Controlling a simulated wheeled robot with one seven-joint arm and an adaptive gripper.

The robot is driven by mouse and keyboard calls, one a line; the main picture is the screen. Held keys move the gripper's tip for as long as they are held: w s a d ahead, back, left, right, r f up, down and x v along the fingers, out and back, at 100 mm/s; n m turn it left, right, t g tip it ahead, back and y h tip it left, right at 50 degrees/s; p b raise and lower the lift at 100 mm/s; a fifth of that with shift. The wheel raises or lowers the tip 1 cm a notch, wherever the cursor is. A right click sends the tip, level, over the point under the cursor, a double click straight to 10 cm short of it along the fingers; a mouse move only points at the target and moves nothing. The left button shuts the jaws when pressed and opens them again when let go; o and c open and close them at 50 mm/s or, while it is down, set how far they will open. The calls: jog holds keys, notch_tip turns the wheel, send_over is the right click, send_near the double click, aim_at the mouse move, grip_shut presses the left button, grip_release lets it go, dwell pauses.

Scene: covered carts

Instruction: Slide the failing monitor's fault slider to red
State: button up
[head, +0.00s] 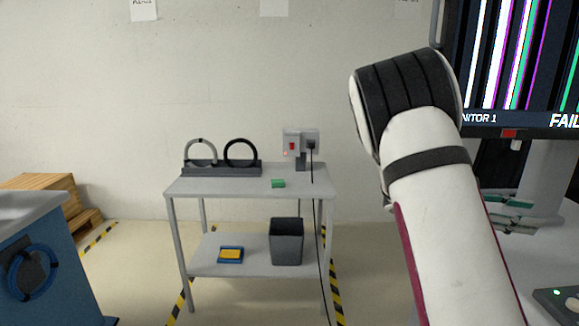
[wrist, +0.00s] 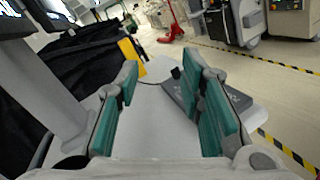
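The failing monitor (head: 535,122) stands at the right of the head view. Its screen shows coloured vertical stripes, and its lower edge reads "NITOR 1" and "FAIL", cut off by the frame. My gripper (head: 515,205) is below the monitor, partly hidden by my arm. In the wrist view its teal fingers (wrist: 160,72) are apart with nothing between them.
The monitor's stand (head: 546,185) rises close beside my gripper. A dark device (wrist: 205,98) lies on the pale cart top. A grey cart (head: 225,188) with rings, a green block and a socket box stands at the wall. A blue cart (head: 45,265) is at left.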

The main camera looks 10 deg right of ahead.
jog(key=s+a+r+m+t+y+p, duration=0.1)
jog(key=s+a+t+y, duration=0.4)
jog(key=a, duration=0.7)
jog(key=s+a+m+t+y+p, duration=0.1)
jog(key=s+a+m+t+y, duration=0.2)
jog(key=a, duration=1)
jog(key=s+a+r+m+t+y+p, duration=0.1)
jog(key=s+a+t+y, duration=0.5)
jog(key=a, duration=0.6)
jog(key=shift+s+a+r+m+t+y+p, duration=0.25)
jog(key=shift+s+m+y+p, duration=0.3)
jog(key=shift+s, duration=0.35)
jog(key=shift+d, duration=0.15)
